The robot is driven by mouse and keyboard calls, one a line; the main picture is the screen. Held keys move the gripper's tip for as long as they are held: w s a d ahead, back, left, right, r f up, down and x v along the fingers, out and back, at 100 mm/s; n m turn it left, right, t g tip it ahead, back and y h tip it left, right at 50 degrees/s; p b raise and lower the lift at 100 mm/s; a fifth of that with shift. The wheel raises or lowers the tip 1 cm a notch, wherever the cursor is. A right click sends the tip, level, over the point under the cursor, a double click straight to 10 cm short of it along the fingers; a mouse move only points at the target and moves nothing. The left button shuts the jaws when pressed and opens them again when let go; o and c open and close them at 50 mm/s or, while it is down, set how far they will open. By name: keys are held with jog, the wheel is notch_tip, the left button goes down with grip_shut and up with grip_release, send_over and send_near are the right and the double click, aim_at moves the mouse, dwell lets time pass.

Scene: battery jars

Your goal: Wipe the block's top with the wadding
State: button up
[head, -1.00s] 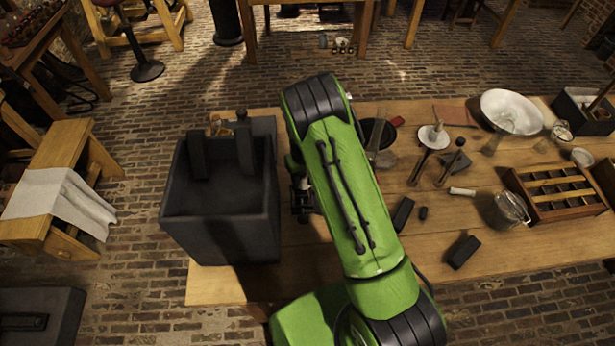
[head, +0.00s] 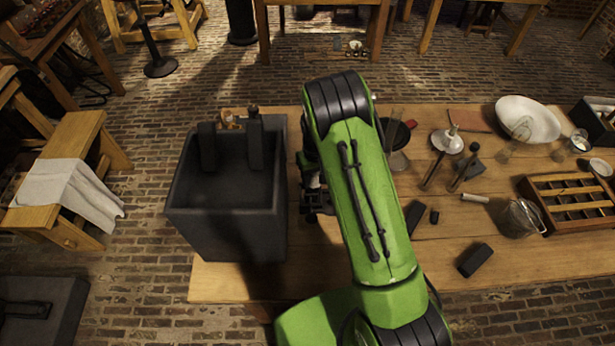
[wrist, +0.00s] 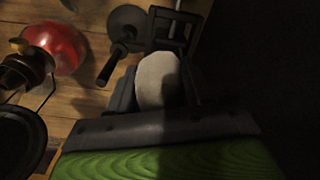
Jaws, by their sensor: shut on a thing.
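My gripper (head: 316,203) is just right of the large dark box, partly hidden behind my green arm in the head view. In the wrist view my gripper (wrist: 158,88) is shut on a pale, rounded piece, which looks like the wadding (wrist: 157,80). The wadding cannot be made out in the head view. Two dark oblong blocks lie on the table: one block (head: 475,260) near the front edge, another (head: 414,215) beside my arm. I cannot tell which is the task's block. Neither can be made out in the wrist view.
The tall dark open box (head: 225,225) stands at the table's left end, close to my gripper. A red round object (wrist: 58,45) shows in the wrist view. A wooden compartment tray (head: 535,210), glass jar (head: 517,220) and white bowl (head: 527,118) crowd the right side.

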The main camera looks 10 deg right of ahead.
jog(key=shift+s+d+r+p, duration=0.2)
jog(key=shift+d+r+p, duration=0.15)
jog(key=shift+d, duration=0.25)
jog(key=shift+w+a+r+p, duration=0.1)
jog(key=shift+r+p, duration=0.6)
jog(key=shift+r, duration=0.6)
jog(key=shift+w+r+p, duration=0.1)
jog(key=shift+r+p, duration=0.55)
jog(key=shift+r, duration=0.6)
jog(key=shift+a+r+p, duration=0.1)
jog(key=shift+r+p, duration=0.9)
jog(key=shift+r, duration=0.6)
jog(key=shift+f, duration=0.1)
jog(key=shift+c, duration=0.2)
